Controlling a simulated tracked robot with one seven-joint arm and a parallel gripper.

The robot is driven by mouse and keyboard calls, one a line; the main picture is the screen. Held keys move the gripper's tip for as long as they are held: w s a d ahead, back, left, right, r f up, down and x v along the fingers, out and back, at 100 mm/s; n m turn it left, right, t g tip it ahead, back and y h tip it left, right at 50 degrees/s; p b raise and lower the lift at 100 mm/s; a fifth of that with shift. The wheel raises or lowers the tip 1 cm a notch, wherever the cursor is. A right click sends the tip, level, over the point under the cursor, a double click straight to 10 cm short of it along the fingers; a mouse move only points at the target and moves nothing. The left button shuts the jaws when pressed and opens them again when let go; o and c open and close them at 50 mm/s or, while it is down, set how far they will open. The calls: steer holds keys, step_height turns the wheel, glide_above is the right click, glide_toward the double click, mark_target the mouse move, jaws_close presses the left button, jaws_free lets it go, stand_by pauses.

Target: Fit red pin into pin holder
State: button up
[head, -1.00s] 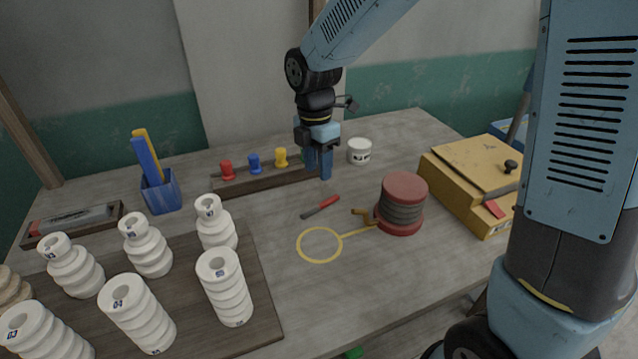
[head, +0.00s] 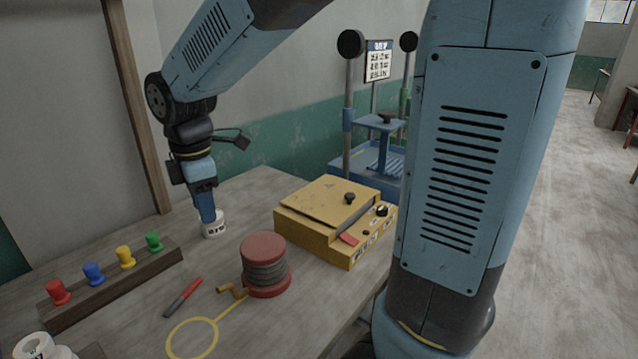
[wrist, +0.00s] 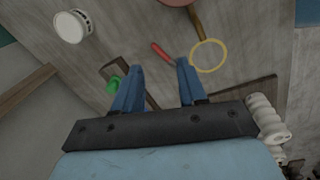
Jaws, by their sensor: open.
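The red pin (head: 57,292) stands upright at the left end of the long dark wooden pin holder (head: 110,290). A blue pin (head: 93,274), a yellow pin (head: 125,257) and a green pin (head: 153,242) stand in a row beside it. How deep their shafts sit is hidden. My gripper (head: 208,216) points down to the right of the holder, in front of the white jar in the head view. In the wrist view my gripper (wrist: 158,68) is open with nothing between its fingers. The green pin (wrist: 112,85) shows beside the left finger; the red pin is not visible there.
The white jar (head: 213,229) stands behind my fingers. A red-handled tool (head: 183,297), a dark red spool (head: 264,262), a yellow ring (head: 192,338) and a yellow box (head: 335,220) are on the table. A blue stand (head: 380,140) is beyond.

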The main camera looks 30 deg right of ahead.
steer(key=s+d+r+m+t, duration=0.2)
steer(key=s+d+m, duration=0.4)
steer(key=d+m, duration=0.3)
steer(key=s+d+r+m+t, duration=0.2)
steer(key=s+d+r+m, duration=0.2)
steer(key=s+d+m, duration=0.3)
steer(key=d+m, duration=0.1)
steer(key=m, duration=0.1)
steer(key=shift+d+r+m, duration=0.3)
steer(key=shift+d, duration=0.1)
steer(key=shift+o, duration=0.5)
steer(key=shift+s+d+m+t, duration=0.25)
steer(key=shift+s+m+t, duration=0.05)
steer(key=shift+s+m, duration=0.2)
